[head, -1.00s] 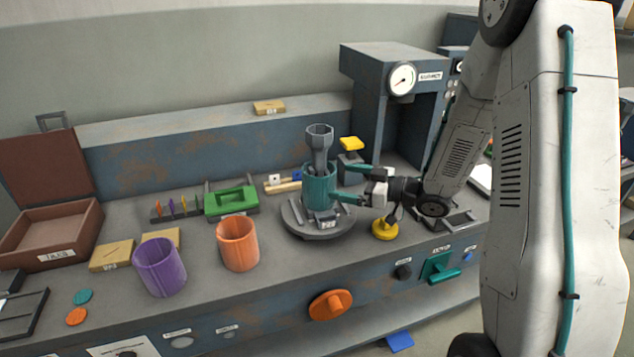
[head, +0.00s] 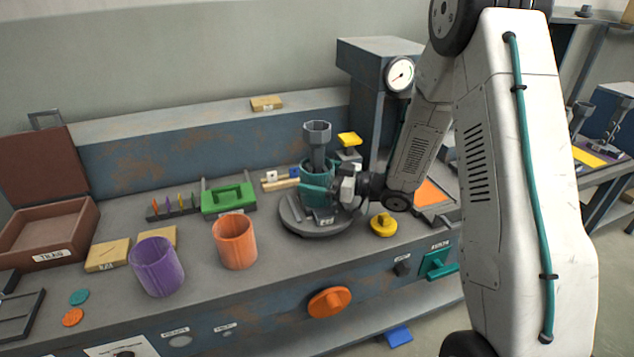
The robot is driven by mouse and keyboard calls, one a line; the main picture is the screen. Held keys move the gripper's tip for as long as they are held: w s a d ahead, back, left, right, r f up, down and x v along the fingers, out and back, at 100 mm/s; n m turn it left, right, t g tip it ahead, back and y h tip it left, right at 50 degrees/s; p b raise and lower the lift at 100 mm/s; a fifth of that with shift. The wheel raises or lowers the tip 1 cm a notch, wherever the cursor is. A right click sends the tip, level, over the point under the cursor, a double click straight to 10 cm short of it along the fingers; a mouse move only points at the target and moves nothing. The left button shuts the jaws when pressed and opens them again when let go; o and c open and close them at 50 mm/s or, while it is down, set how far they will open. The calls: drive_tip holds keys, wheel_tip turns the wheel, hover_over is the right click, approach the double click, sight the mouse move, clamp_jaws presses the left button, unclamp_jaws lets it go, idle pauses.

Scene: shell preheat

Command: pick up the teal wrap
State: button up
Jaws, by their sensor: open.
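The teal wrap (head: 309,172) is an open teal sleeve standing upright on a round grey turntable (head: 293,221). A dark grey hexagonal-headed shell (head: 317,142) stands up inside it. My gripper (head: 322,190) comes in from the right with its teal fingers open at the wrap, one finger across its front. The far finger is mostly hidden behind the wrap and shell. I cannot tell whether the fingers touch the wrap.
An orange cup (head: 236,243) and a purple cup (head: 158,268) stand to the left. A yellow knob (head: 383,225) sits right of the turntable. A grey press with a gauge (head: 399,74) stands behind my arm. A green holder (head: 228,197) is left of the turntable.

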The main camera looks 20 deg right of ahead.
drive_tip(key=c, duration=1)
drive_tip(key=shift+r, duration=0.1)
